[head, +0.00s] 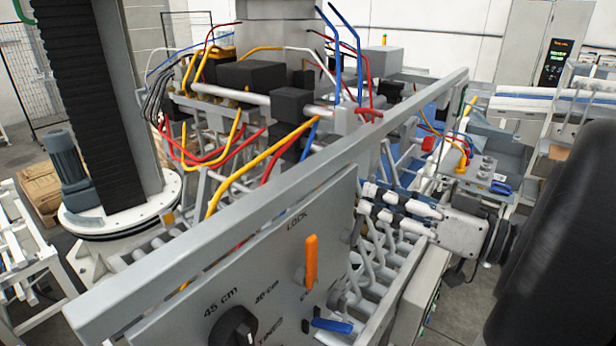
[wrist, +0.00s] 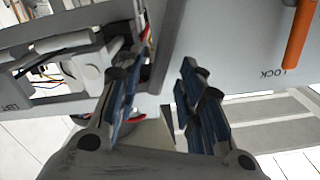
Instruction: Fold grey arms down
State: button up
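A grey panel (head: 265,255) marked "LOCK" and "45 cm" hangs from a long grey beam (head: 230,205). Curved grey arms (head: 372,262) show in a row behind and right of the panel; which are the task's arms I cannot tell. My gripper (head: 366,199) is at the panel's right edge, its fingers pointing left. In the wrist view my gripper (wrist: 164,65) is open, with the grey panel edge in line with the gap between its blue-padded fingers. Nothing is clearly held; contact is not visible.
An orange handle (head: 311,260) stands upright on the panel. It also shows in the wrist view (wrist: 301,35). A black knob (head: 233,325) and blue handle (head: 332,325) sit lower. Coloured hoses (head: 262,160) loop behind the beam. A grey column base (head: 125,215) stands left.

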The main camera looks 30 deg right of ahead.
jog(key=shift+x, duration=0.75)
jog(key=shift+c, duration=0.2)
grip_shut()
